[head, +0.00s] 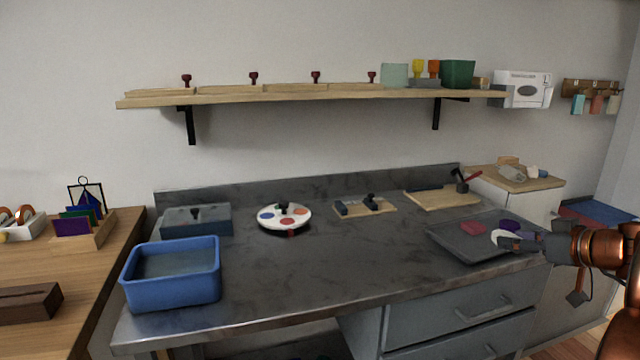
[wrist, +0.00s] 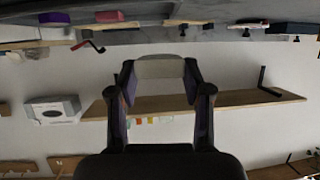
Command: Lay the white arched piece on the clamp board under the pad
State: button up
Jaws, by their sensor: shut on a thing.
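The white arched piece (head: 503,237) is between the fingers of my gripper (head: 513,242), at the right in the head view. In the wrist view a pale piece (wrist: 160,67) spans the gap between the two fingertips. My gripper is shut on it, over or beside the dark tray; the exact height is unclear. A light wooden board (head: 438,198) with a red-handled toggle clamp (head: 462,186) lies at the back of the bench, left of and beyond my gripper. It looks like the clamp board. Its pad is too small to make out.
The dark tray (head: 455,243) holds a dark red piece (head: 472,227) and a purple piece (head: 509,225). A smaller fixture board (head: 352,210), a round paint palette (head: 284,218) and a blue bin (head: 170,285) stand farther left. The bench's front middle is clear. A shelf (head: 310,95) hangs above.

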jog(key=w+a+r+p, duration=0.3)
jog(key=a+r+p, duration=0.2)
jog(key=a+p, duration=0.3)
jog(key=w+a+r+p, duration=0.4)
jog(key=a+r+p, duration=0.1)
jog(key=a+p, duration=0.3)
jog(key=w+a+r+p, duration=0.3)
jog(key=a+r+p, duration=0.2)
jog(key=a+p, duration=0.3)
jog(key=shift+w+a+r+p, duration=0.25)
jog(key=shift+w+r+p, duration=0.15)
jog(key=shift+p, duration=0.75)
jog(key=s+d+f+b, duration=0.2)
jog(key=d+f+b, duration=0.6)
jog(key=d+b, duration=0.65)
jog(key=s+d+f+b, duration=1)
jog(key=s+d+b, duration=0.2)
jog(key=b, duration=0.4)
jog(key=shift+s+d+f, duration=0.2)
jog(key=shift+d+f, duration=0.1)
jog(key=shift+d, duration=0.35)
